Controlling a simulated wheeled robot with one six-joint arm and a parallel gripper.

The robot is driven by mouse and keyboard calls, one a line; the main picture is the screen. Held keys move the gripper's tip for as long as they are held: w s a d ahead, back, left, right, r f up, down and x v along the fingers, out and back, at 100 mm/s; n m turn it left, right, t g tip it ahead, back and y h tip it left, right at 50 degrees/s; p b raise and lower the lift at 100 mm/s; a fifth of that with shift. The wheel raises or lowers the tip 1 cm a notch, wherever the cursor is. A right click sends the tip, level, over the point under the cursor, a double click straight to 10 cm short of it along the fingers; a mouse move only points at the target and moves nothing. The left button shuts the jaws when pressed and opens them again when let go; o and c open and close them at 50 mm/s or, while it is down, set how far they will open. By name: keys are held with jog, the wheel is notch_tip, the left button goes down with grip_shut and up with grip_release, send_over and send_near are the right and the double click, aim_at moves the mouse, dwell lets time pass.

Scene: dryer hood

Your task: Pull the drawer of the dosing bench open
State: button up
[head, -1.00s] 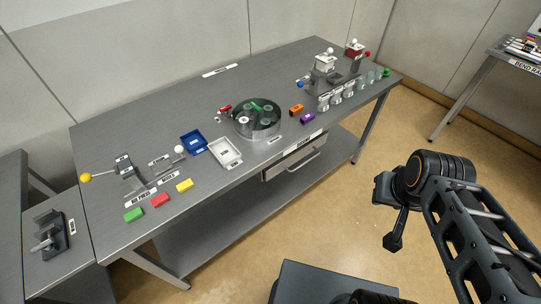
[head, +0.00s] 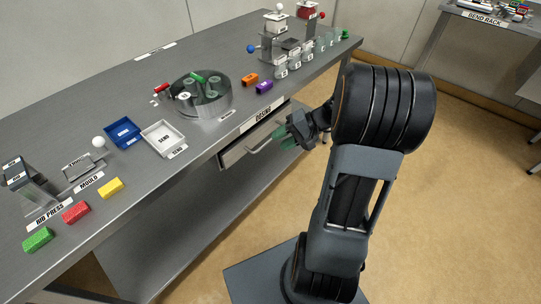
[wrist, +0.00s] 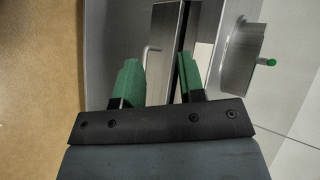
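The dosing bench drawer (head: 234,156) hangs under the front edge of the bench, below the DOSING label (head: 262,115). It looks closed. Its bar handle (head: 262,146) stands out from the drawer front. My gripper (head: 281,137) is at the right end of the handle in the head view. In the wrist view its two green fingers (wrist: 158,70) are apart with nothing held between them.
Another table (head: 470,15) stands at the back right. The floor (head: 450,180) right of my arm is clear.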

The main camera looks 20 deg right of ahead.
aim_at(270, 139)
jog(key=w+d+f+m+t+y+b, duration=0.1)
jog(key=w+d+f+m+t+b, duration=0.2)
jog(key=d+f+t+b, duration=0.55)
jog(key=shift+g, duration=0.75)
jog(key=x, duration=0.4)
jog(key=d+f+p+x, duration=0.1)
jog(key=x, duration=0.3)
jog(key=w+x, duration=0.1)
jog(key=x, duration=0.2)
jog(key=shift+w+a+f+p, duration=0.15)
jog(key=shift+w+f+p, duration=0.15)
jog(key=shift+p, duration=0.1)
jog(key=shift+c, duration=0.3)
grip_shut()
